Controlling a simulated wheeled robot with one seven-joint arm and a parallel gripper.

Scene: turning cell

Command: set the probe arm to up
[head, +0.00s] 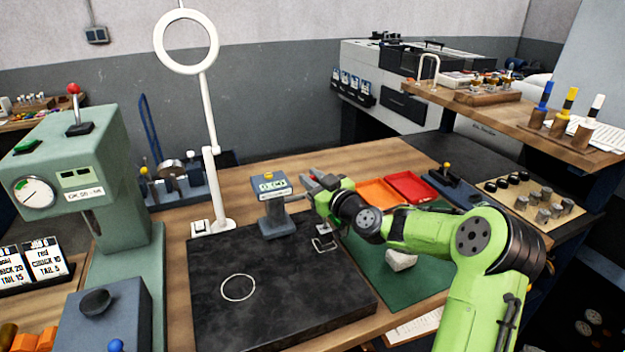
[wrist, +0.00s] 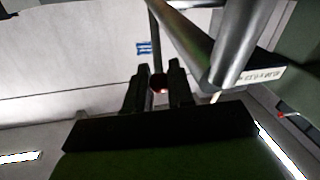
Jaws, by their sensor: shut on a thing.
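A small grey gauge (head: 268,187) with a display and a yellow top stands on a post on the black plate (head: 215,300). The probe arm (head: 296,198) is a thin rod that runs from the gauge's right side towards my gripper (head: 318,182). My gripper is shut on this end of the probe arm. The fingers hide part of it, and its exact tilt is hard to tell.
A white ring lamp (head: 202,130) stands left of the gauge. A green press (head: 130,220) is at the far left. Orange (head: 378,192) and red (head: 410,186) trays lie behind my arm. A pale block (head: 400,260) lies on the green mat.

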